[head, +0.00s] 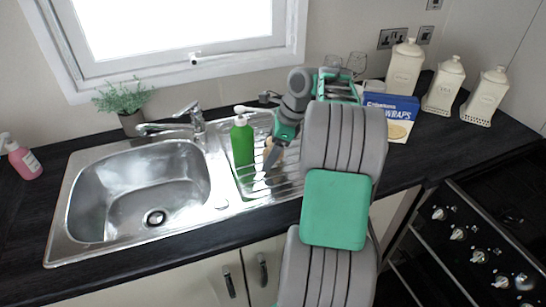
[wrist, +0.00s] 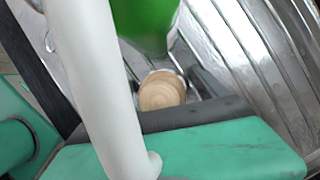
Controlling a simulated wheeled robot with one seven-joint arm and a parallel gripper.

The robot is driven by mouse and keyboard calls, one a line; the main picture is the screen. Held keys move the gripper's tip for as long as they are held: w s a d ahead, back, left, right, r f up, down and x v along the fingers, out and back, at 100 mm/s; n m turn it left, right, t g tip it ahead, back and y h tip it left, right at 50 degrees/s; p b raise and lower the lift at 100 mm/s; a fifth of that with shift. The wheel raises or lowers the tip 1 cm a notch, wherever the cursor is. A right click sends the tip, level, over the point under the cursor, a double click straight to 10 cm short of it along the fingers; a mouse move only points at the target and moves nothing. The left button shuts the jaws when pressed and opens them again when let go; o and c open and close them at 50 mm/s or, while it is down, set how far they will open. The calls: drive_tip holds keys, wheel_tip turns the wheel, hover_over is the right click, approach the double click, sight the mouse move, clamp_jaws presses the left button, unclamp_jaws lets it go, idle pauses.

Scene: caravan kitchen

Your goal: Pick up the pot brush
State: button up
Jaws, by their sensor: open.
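The pot brush (head: 274,148) has a pale wooden round top and stands on the ribbed drainer, just right of the green soap bottle (head: 242,145). My gripper (head: 271,154) is open and reaches down at the brush, with a dark finger partly covering it in the head view. In the wrist view the brush's wooden top (wrist: 162,91) shows close beyond the near grey finger, which hides its lower part. I cannot tell whether the brush lies fully between the fingers. The green bottle (wrist: 148,22) is close behind it.
A white tube (wrist: 95,80), likely the bottle's pump spout, crosses the wrist view very near the camera. The steel sink (head: 135,190) and tap (head: 197,120) are on the left. A blue wraps box (head: 390,112) and cream canisters (head: 443,88) stand on the right.

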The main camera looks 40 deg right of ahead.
drive_tip(key=c, duration=1.5)
